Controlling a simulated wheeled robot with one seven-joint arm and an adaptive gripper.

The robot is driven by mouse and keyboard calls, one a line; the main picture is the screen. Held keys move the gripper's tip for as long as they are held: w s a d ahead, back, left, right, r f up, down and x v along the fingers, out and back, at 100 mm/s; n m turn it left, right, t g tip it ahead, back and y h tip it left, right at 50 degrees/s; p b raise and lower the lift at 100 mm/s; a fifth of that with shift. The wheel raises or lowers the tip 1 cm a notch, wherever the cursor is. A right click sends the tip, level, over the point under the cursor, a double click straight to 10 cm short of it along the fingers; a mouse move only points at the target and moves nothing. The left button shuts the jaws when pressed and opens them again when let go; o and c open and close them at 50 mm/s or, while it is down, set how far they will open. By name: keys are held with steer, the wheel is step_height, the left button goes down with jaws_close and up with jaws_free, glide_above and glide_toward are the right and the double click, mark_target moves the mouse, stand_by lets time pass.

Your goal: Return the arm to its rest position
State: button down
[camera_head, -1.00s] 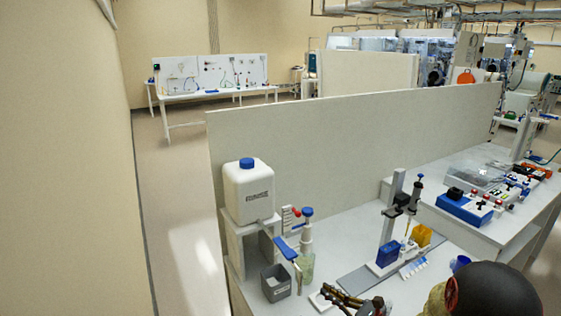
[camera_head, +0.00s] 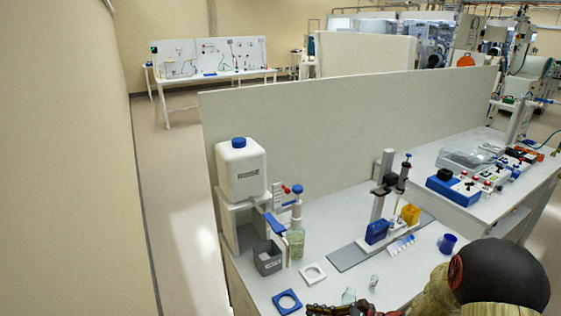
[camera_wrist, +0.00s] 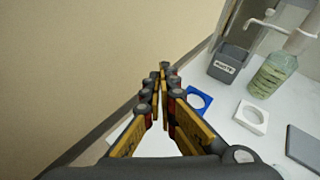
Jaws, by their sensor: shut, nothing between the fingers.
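My gripper (camera_wrist: 163,72) is shut and empty in the wrist view, its fingers together above the front left edge of the bench. In the head view its fingers (camera_head: 340,310) show only in part at the bottom edge, beside small clear glassware. My dark, round arm joint fills the lower right of the head view. In the wrist view a blue ring holder (camera_wrist: 197,100) and a white square holder (camera_wrist: 251,117) lie on the bench to the right of the fingers, apart from them.
The white bench (camera_head: 345,275) holds a grey waste bin (camera_head: 268,258), a bottle with a pump (camera_head: 296,240), a white canister (camera_head: 240,170), a stand with a blue block (camera_head: 376,232) and a blue cup (camera_head: 447,243). A partition (camera_head: 350,125) stands behind. Floor is free at left.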

steer(key=s+d+r+n+g+h, duration=0.2)
steer(key=s+r+n+g+h, duration=0.15)
steer(key=s+n, duration=0.45)
steer(key=s+d+r+n+g+h, duration=0.2)
steer(key=s+r+n+g+h, duration=0.15)
steer(key=s+n, duration=0.45)
steer(key=s+d+r+n+t+h, duration=0.2)
steer(key=s+r+t+h, duration=0.1)
steer(key=r, duration=0.5)
steer(key=s+d+r+n+t+h, duration=0.2)
steer(key=s+r+n+t+h, duration=0.1)
steer(key=r, duration=0.6)
steer(key=shift+s+d+r, duration=0.15)
steer(key=shift+s+d, duration=0.25)
steer(key=shift+s, duration=0.25)
